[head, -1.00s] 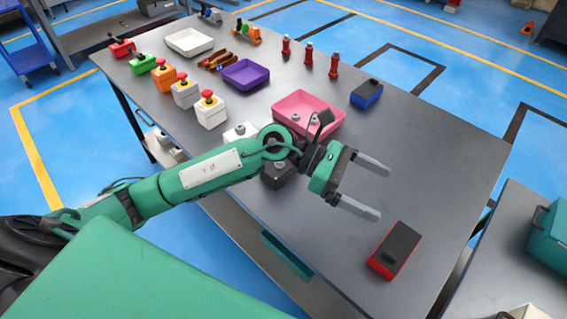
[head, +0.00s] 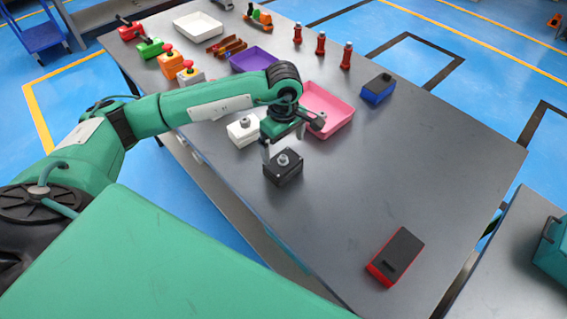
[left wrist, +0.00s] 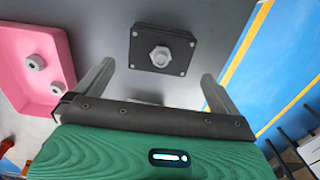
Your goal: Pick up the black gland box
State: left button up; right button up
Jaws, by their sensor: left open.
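The black gland box (head: 284,173) sits on the grey table near its front edge, with a grey gland on its top. It also shows in the left wrist view (left wrist: 145,62), lying flat, beyond and between the two fingers. My left gripper (head: 282,145) points down just above and behind the box in the head view. In the left wrist view the gripper (left wrist: 157,74) is open and empty, with one finger to each side of the box; I cannot tell the exact height gap. My right gripper is not in view.
A white gland box (head: 243,131) stands just left of the black box. A pink tray (head: 340,112) with gland pieces is behind it. A blue-and-black box (head: 378,90) and a red-and-black box (head: 396,257) lie to the right. The table's middle right is clear.

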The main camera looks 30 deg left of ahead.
aim_at(282, 163)
pick_arm(q)
notch_tip(282, 163, down, 4)
jog(key=shift+p, duration=0.4)
jog(key=shift+a+f, duration=0.1)
jog(key=shift+f, duration=0.15)
jog(key=f, duration=0.1)
jog(key=f+p, duration=0.1)
jog(key=f, duration=0.1)
jog(key=f+p, duration=0.1)
jog(key=shift+a+f, duration=0.15)
jog(key=shift+a, duration=0.1)
jog(key=shift+f, duration=0.2)
jog(key=c, duration=0.8)
jog(key=shift+r, duration=0.1)
